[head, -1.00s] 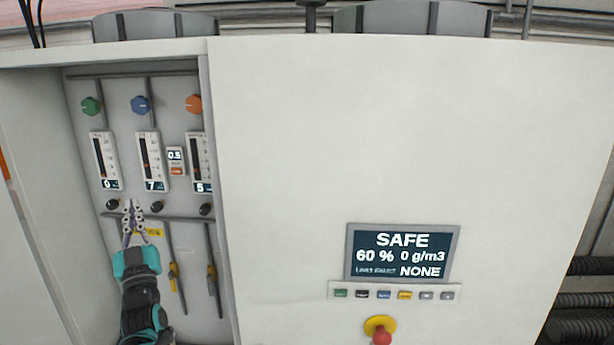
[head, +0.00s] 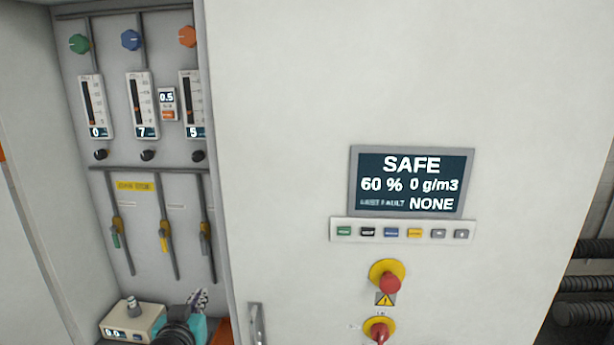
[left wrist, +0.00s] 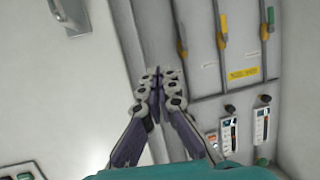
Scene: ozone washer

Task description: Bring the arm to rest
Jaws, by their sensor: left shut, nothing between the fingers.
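My left gripper (head: 199,298) is low in the head view, at the bottom edge near the right side of the open cabinet bay. Its teal wrist shows beside a small beige box with a display (head: 133,322). In the left wrist view the gripper's fingers (left wrist: 160,73) are together with nothing between them. They are apart from the valve levers there. My right gripper is in neither view.
The white front panel (head: 280,130) has a screen reading SAFE (head: 412,182), buttons, a red emergency stop (head: 389,281) and a door handle (head: 256,324).

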